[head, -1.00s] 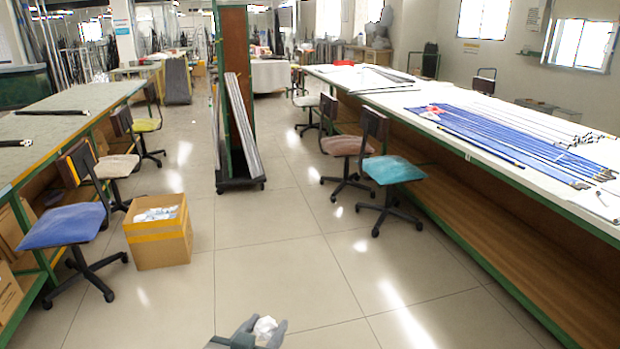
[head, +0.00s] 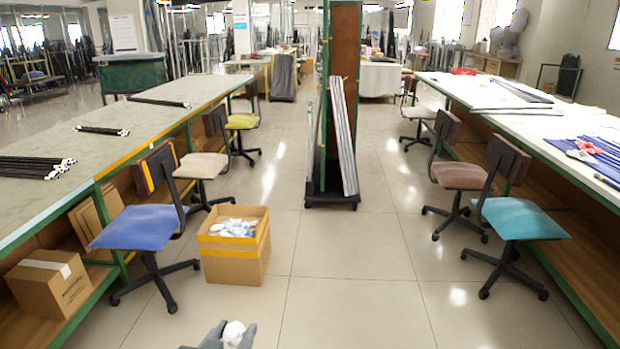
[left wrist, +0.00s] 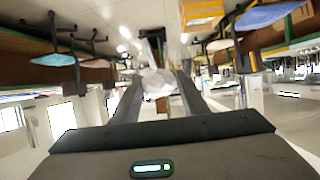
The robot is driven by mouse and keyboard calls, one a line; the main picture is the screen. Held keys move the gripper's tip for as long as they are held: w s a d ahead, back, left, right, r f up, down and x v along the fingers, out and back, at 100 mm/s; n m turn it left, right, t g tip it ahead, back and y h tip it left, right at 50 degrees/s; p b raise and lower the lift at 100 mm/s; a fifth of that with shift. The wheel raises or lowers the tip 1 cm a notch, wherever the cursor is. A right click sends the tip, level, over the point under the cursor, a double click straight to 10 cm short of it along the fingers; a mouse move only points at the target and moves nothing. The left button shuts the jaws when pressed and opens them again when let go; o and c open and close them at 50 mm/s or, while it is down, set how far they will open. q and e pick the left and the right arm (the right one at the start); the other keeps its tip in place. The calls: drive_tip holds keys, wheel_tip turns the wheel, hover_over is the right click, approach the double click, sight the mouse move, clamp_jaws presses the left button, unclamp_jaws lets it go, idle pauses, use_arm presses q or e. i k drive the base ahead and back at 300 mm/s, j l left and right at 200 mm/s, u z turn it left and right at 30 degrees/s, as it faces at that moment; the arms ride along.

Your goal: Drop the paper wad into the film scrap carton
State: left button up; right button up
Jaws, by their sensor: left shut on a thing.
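The paper wad (head: 233,331) is a small crumpled white lump at the bottom of the head view. My left gripper (head: 228,334) is shut on it. In the left wrist view the wad (left wrist: 157,84) sits between the two fingers. The film scrap carton (head: 235,266) is an open cardboard box with a yellow band, standing on the floor ahead of the gripper. Crumpled white and bluish scrap (head: 233,228) lies inside it. The wad is apart from the carton, on its near side. My right gripper is not in view.
A blue chair (head: 142,228) stands just left of the carton, by the left workbench (head: 60,150). A wheeled rack (head: 332,190) stands behind to the right. A teal chair (head: 520,220) is by the right table. The floor (head: 350,290) right of the carton is clear.

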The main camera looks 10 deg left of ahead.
sight(234, 230)
drive_tip(key=i+u, duration=0.25)
drive_tip(key=i, duration=0.35)
drive_tip(key=i+l+u, duration=0.2)
drive_tip(key=i, duration=0.4)
drive_tip(key=i+j+u, duration=0.1)
drive_tip(key=i+u, duration=0.25)
drive_tip(key=i, duration=0.75)
drive_tip(key=i+j+z, duration=0.2)
drive_tip(key=i+z, duration=0.2)
drive_tip(key=i+j+z, duration=0.4)
drive_tip(key=i, duration=0.15)
drive_tip(key=i+j+z, duration=0.4)
drive_tip(key=j, duration=0.1)
